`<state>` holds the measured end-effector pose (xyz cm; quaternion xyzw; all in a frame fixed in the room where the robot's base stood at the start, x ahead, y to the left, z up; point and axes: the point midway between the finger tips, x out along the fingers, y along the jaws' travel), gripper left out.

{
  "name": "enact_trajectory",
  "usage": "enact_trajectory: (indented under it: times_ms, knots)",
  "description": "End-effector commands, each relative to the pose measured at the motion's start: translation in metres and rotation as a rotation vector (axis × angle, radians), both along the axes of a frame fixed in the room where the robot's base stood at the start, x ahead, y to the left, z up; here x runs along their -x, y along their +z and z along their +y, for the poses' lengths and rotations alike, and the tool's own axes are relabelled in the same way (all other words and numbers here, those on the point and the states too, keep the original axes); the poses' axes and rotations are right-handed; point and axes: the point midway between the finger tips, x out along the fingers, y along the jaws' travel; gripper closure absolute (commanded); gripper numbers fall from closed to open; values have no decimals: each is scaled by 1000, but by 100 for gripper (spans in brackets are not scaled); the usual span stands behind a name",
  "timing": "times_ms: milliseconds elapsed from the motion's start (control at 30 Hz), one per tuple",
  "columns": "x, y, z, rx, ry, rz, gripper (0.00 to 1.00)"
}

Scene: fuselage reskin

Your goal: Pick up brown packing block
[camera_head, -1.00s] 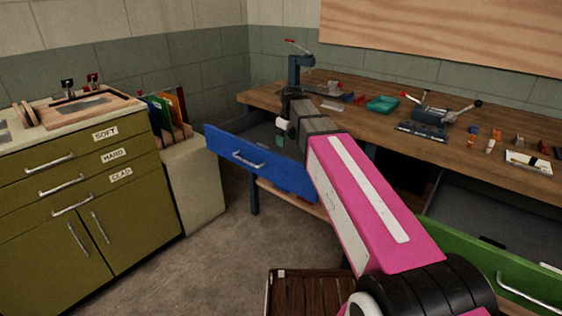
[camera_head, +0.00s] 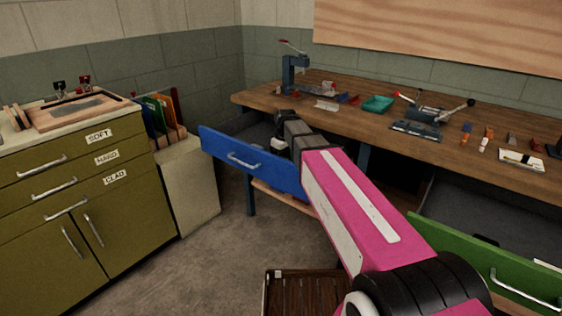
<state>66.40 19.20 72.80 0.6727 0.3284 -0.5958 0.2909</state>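I cannot make out a brown packing block for certain. My gripper (camera_head: 281,146) is at the end of my pink arm, low inside the open blue drawer (camera_head: 246,160) under the workbench. Its fingers are small, dark and partly hidden behind the drawer front and my wrist, so I cannot tell whether they are open or hold anything. Most of the drawer's inside is hidden by the drawer front and my arm.
The wooden workbench (camera_head: 350,113) carries a press (camera_head: 293,75), a teal tray (camera_head: 377,104), a clamp fixture (camera_head: 418,122) and small parts. An open green drawer (camera_head: 485,265) is at right. An olive cabinet (camera_head: 85,195) stands left.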

Motion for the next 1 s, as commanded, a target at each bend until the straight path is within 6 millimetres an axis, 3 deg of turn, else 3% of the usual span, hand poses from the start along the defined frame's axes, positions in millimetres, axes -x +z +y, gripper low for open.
enact_trajectory:
  times_ms: [67, 233, 667, 1000]
  knots:
    - [0, 0, 0, 0, 0, 0, 32]
    - [0, 0, 0, 0, 0, 0, 86]
    - [0, 8, 0, 0, 0, 0, 86]
    - [-1, 62, 0, -1, 0, -2, 86]
